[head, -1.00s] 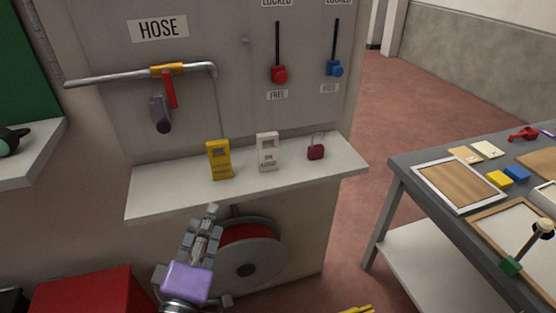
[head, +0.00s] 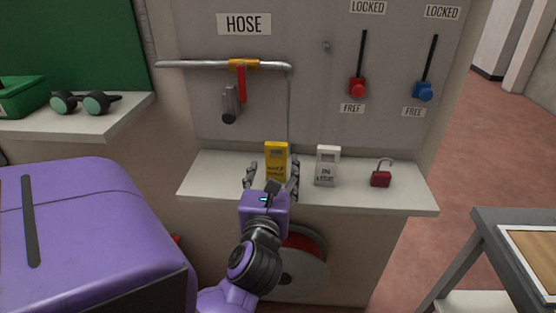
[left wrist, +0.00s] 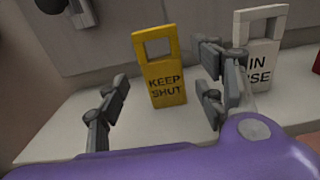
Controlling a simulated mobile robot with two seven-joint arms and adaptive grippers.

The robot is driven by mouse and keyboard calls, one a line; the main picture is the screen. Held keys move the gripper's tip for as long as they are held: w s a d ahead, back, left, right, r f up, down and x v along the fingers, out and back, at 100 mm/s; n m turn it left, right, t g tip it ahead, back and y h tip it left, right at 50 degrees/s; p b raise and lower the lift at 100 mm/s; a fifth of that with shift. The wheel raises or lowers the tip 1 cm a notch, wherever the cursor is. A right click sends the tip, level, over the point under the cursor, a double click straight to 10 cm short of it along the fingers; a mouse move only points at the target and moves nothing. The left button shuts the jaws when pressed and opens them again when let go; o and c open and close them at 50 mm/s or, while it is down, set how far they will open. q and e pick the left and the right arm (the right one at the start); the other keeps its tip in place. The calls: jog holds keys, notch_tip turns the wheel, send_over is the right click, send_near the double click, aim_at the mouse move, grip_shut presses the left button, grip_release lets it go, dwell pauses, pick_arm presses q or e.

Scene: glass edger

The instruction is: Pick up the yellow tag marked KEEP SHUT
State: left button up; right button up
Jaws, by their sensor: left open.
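The yellow tag (head: 276,153) stands upright on the white shelf (head: 400,198), below the HOSE panel. In the left wrist view the yellow tag (left wrist: 164,86) reads KEEP SHUT and has a square hole near its top. My left gripper (head: 271,178) is open in front of the tag. Its fingers stand on either side of the tag, apart from it, as the left wrist view of the gripper (left wrist: 160,105) shows. The head view hides the tag's lower part behind the gripper. My right gripper is not in view.
A white tag (head: 326,166) stands close to the right of the yellow one, near the right finger. A red padlock (head: 381,179) lies farther right on the shelf. A pipe with a red-handled valve (head: 241,82) is above. A grey table (head: 490,240) stands at the lower right.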

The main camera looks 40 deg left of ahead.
aim_at(276, 161)
pick_arm(q)
jog(key=x, duration=0.4)
jog(key=shift+d+r+p, duration=0.1)
jog(key=shift+r+p, duration=0.2)
jog(key=shift+p, duration=0.05)
jog(key=shift+w+f, duration=0.1)
jog(key=shift+w, duration=0.2)
jog(key=shift+c, duration=1.4)
jog(key=c, duration=1)
jog(key=shift+o, duration=0.2)
